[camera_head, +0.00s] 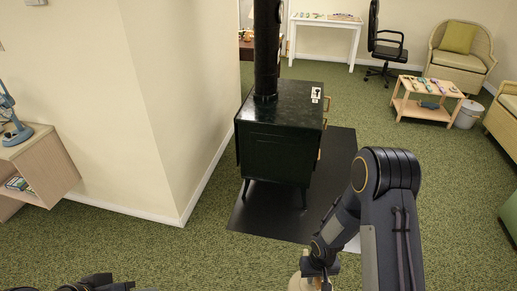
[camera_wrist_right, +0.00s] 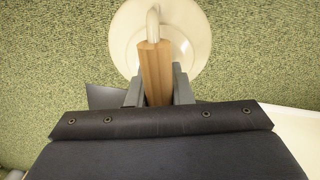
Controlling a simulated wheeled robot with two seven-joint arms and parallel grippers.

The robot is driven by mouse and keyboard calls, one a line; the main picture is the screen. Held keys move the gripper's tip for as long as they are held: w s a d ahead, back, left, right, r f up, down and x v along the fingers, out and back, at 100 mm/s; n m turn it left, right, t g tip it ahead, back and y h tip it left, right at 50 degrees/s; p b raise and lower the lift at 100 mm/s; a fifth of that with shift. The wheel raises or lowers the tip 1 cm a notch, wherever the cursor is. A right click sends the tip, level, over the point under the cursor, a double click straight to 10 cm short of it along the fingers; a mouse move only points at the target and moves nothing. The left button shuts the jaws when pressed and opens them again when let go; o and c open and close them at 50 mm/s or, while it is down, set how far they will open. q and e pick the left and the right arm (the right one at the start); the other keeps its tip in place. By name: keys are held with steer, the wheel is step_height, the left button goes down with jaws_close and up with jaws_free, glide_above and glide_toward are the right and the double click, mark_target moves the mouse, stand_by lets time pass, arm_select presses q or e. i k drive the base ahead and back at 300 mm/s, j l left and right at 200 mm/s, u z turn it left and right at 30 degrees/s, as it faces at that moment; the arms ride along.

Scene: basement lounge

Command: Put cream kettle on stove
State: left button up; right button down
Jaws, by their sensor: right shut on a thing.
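The cream kettle (camera_wrist_right: 122,42) has a round cream body and a wooden handle (camera_wrist_right: 155,72). My right gripper (camera_wrist_right: 158,90) is shut on the wooden handle in the right wrist view, with green carpet showing beyond. In the head view my right gripper (camera_head: 318,268) is at the bottom, and part of the kettle (camera_head: 298,283) shows beneath it, cut off by the frame edge. The black stove (camera_head: 275,150) stands on legs ahead of it, with a flat top (camera_head: 295,100). My left arm shows only as dark parts at the bottom left; its fingers cannot be made out.
A black stovepipe (camera_head: 267,50) rises from the stove top's back left. A small black-and-white item (camera_head: 316,94) lies at the top's right. A dark floor mat (camera_head: 335,160) lies beneath the stove. A wall corner (camera_head: 180,215) stands left. A low table (camera_head: 428,100) is far right.

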mark_target(294, 112)
steer(key=i+j, duration=0.1)
steer(key=i, duration=0.45)
steer(key=i+j+z, duration=0.1)
steer(key=i, duration=0.5)
steer(key=i+j, duration=0.15)
steer(key=i, duration=0.4)
